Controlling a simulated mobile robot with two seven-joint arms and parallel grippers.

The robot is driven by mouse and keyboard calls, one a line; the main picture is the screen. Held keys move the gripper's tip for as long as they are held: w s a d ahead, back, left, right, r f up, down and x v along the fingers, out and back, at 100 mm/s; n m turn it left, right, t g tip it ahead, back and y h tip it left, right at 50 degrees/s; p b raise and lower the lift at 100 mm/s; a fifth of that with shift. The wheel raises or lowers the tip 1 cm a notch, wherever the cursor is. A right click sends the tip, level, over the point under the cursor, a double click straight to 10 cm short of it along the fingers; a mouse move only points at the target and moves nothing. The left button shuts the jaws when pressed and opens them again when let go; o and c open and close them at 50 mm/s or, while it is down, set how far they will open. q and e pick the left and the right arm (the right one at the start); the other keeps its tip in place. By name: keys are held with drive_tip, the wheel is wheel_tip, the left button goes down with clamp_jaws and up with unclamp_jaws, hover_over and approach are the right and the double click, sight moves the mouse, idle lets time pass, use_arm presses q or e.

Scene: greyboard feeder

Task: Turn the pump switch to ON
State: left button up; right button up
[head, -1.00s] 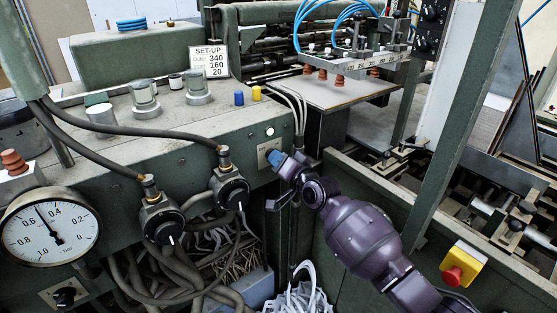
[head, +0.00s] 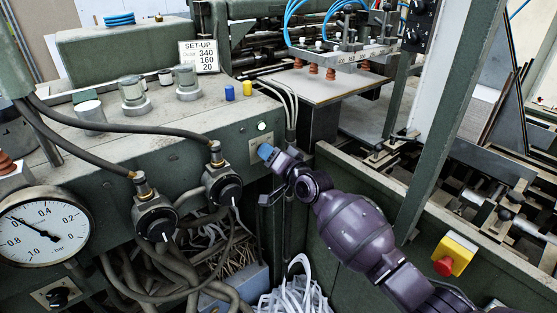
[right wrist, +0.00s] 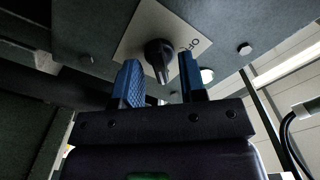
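The pump switch (right wrist: 160,54) is a black knob on a pale plate in the right wrist view, with the label OFF on its right. Any ON label is not visible. In the head view the plate (head: 251,139) sits on the green panel; my gripper hides the knob there. My right gripper (head: 267,153) is at the plate, its blue fingertips pointing at it. In the right wrist view its two fingers are apart, one on each side of the knob, with gaps showing; I cannot see contact. My left gripper is out of view.
A small lamp (head: 262,126) above the plate glows pale green. A dial gauge (head: 45,230) is at the left. Two black regulators, one of them nearer the switch (head: 224,188), have hoses. A yellow box with a red button (head: 450,256) is at lower right.

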drive_tip(key=v, duration=1)
drive_tip(key=shift+s+d+p, duration=0.2)
drive_tip(key=shift+s+p, duration=0.05)
drive_tip(key=shift+p, duration=0.05)
drive_tip(key=s+d+f+n+t+h, duration=0.1)
drive_tip(key=s+d+f+n+h, duration=0.45)
drive_tip(key=s+d+f, duration=0.55)
drive_tip(key=s+d+f+m+g+h, duration=0.1)
drive_tip(key=s+d+f, duration=0.4)
drive_tip(key=s, duration=0.5)
drive_tip(key=s+d+f+m+g+h, duration=0.1)
drive_tip(key=s+d+f+h, duration=0.3)
drive_tip(key=s+f, duration=0.4)
drive_tip(key=shift+s+d+g, duration=0.45)
drive_tip(key=shift+s+g, duration=0.45)
drive_tip(key=shift+s, duration=0.15)
drive_tip(key=shift+m, duration=0.25)
